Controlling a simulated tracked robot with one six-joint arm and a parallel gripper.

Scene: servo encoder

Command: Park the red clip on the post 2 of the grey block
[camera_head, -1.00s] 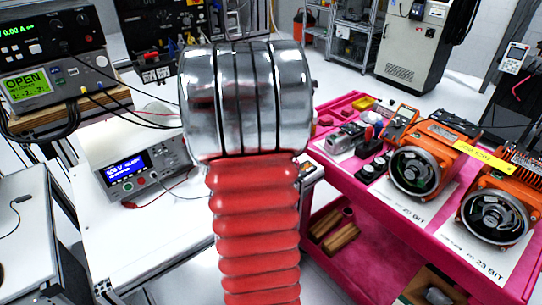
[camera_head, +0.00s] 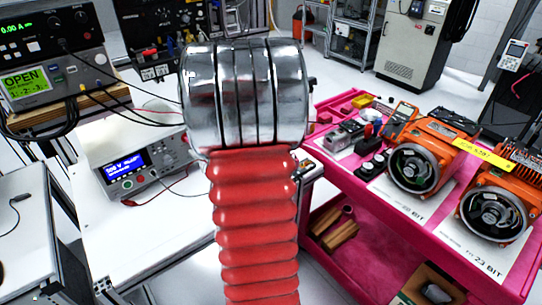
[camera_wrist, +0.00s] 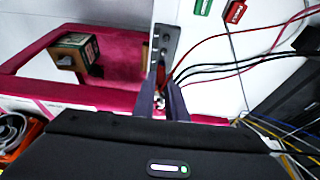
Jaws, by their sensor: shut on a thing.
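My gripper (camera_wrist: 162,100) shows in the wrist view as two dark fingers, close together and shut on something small. A bit of red shows between the fingers, which looks like the red clip (camera_wrist: 160,76); most of it is hidden. A narrow grey piece with small round marks (camera_wrist: 165,45) shows just beyond the fingertips. I cannot tell if it is the grey block, if it touches the clip, or which post is post 2. In the head view my own silver and red arm fills the middle and hides the gripper and the clip.
A pink cart (camera_head: 365,205) stands at the right, bearing orange motors (camera_head: 415,168) and small tools. A white bench with a meter (camera_head: 140,160) is at the left. In the wrist view, red and black leads (camera_wrist: 225,68) run right, below a green tag (camera_wrist: 203,6) and a red tag (camera_wrist: 234,11).

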